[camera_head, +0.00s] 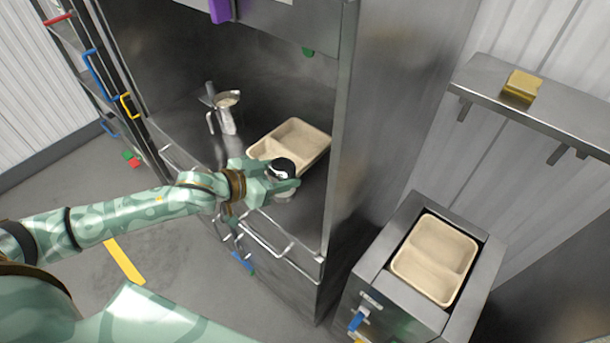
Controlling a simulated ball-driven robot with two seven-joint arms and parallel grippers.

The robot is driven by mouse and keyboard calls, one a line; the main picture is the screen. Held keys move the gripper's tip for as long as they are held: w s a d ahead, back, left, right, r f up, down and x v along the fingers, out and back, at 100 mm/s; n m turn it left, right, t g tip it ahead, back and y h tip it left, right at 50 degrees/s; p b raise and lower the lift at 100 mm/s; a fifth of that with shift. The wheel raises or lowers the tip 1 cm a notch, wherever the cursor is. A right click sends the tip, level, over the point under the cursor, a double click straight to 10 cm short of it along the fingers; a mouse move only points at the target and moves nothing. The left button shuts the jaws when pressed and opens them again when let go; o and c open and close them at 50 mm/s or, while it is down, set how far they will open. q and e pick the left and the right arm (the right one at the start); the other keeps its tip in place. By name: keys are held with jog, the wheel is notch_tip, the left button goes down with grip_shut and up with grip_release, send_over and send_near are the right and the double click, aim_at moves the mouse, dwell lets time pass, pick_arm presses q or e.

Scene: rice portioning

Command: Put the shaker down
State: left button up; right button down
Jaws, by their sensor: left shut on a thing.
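The shaker (282,169), with a dark top, is in my left gripper (281,183), which is shut on it. The gripper is over the front part of the steel counter (311,200), just in front of a beige divided tray (313,141). Whether the shaker's base touches the counter is hard to tell, as the fingers hide part of it. My right gripper is not in view.
A metal jug (227,118) with pale contents stands at the back left of the counter. Another beige tray (434,257) sits in a steel stand at the right. A yellow block (520,87) lies on a wall shelf (550,112). Drawer handles (268,238) stick out below the counter.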

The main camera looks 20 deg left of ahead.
pick_arm(q)
jog(key=w+d+f+b, duration=0.1)
jog(key=w+d+f, duration=0.1)
jog(key=f, duration=0.1)
jog(key=w+d+f+b, duration=0.1)
jog(key=w+d+f, duration=0.1)
jog(key=f, duration=0.2)
jog(key=w+d+f+b, duration=0.1)
jog(key=w+d+f, duration=0.1)
jog(key=f, duration=0.1)
jog(key=shift+d+f, duration=0.2)
jog(key=shift+f, duration=0.1)
jog(key=shift+f, duration=0.1)
jog(key=o, duration=1)
